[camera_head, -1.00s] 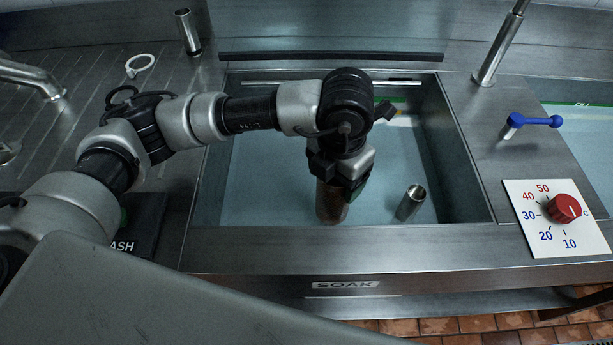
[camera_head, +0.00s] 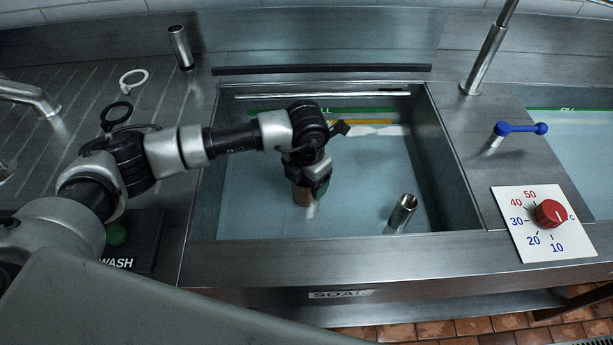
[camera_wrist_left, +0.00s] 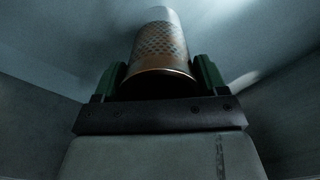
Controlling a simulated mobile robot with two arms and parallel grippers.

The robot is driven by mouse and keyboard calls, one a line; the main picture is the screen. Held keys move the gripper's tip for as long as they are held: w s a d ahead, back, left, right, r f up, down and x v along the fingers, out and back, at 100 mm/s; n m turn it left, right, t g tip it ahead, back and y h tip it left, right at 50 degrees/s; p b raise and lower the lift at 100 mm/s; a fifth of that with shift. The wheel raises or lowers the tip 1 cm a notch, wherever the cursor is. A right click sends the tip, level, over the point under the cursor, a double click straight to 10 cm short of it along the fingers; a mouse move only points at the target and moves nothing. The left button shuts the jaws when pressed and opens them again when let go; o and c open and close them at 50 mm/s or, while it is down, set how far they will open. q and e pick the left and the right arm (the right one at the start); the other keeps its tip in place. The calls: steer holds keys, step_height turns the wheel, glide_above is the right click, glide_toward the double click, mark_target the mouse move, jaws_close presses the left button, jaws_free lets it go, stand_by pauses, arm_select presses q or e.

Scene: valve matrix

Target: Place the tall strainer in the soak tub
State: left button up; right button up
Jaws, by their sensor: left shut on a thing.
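The tall strainer is a perforated copper-coloured cylinder with a paler lower end; it shows in the left wrist view (camera_wrist_left: 162,45) and below my wrist in the head view (camera_head: 304,203). My left gripper (camera_head: 308,178) is shut on it near its rim, with the green fingers on either side in the left wrist view (camera_wrist_left: 165,82). The strainer hangs roughly upright inside the soak tub (camera_head: 345,247), over or in the pale blue water. I cannot tell whether its lower end touches the tub floor. My right gripper is not in view.
A steel cylinder (camera_head: 403,213) stands in the tub's front right. A blue-handled valve (camera_head: 520,129) and a red dial (camera_head: 550,214) sit to the right. A steel post (camera_head: 486,58) rises behind them. Another basin (camera_head: 575,150) lies further right. The tub's right half is mostly clear.

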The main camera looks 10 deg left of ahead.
arm_select(q)
steer(key=shift+f, duration=0.2)
steer(key=o, duration=1.3)
steer(key=shift+r, duration=0.1)
step_height(320, 180, up, 12)
steer(key=shift+r+b, duration=0.15)
steer(key=shift+b, duration=0.2)
